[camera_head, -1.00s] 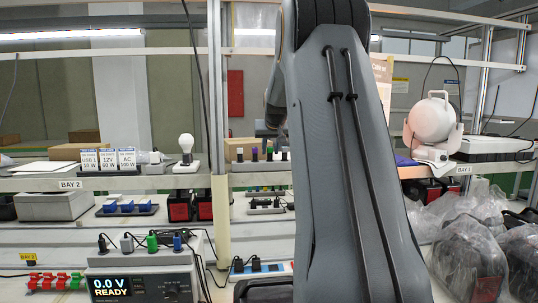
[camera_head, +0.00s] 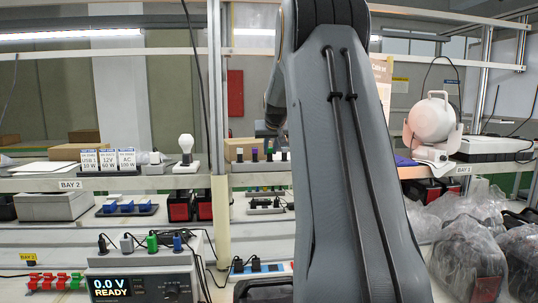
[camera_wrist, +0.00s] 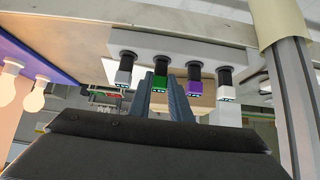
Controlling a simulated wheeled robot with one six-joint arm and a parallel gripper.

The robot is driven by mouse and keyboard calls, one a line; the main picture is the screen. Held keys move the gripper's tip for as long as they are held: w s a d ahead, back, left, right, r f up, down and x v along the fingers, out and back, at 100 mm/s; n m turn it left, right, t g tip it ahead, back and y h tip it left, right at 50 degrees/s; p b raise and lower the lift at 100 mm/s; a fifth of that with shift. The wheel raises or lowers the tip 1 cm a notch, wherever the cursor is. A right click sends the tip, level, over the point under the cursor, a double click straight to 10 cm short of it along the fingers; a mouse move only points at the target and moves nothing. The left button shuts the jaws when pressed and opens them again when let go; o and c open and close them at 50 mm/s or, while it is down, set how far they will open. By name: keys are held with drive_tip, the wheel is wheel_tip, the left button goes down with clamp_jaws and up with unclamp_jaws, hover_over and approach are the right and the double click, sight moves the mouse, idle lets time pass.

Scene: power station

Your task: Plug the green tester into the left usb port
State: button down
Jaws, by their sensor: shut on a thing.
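The green tester (camera_wrist: 158,98) shows in the wrist view, a small green block under a black top, in a row with a purple tester (camera_wrist: 194,88) and white ones on a white rack (camera_wrist: 180,45). My gripper (camera_wrist: 165,92) has its fingers on either side of the green tester and is shut on it. The tester still lines up with the others at the rack. I cannot pick out the left usb port in these frames.
A lit bulb (camera_head: 186,145) stands on a base left of the rack. Cards marked USB, 12V and AC (camera_head: 107,160) stand farther left. A meter reading 0.0 V READY (camera_head: 140,285) is below. A post (camera_wrist: 285,80) is close right of the rack in the wrist view.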

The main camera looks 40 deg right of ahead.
drive_tip(key=shift+r, duration=0.1)
drive_tip(key=shift+r+p, duration=2.1)
drive_tip(key=shift+r, duration=0.8)
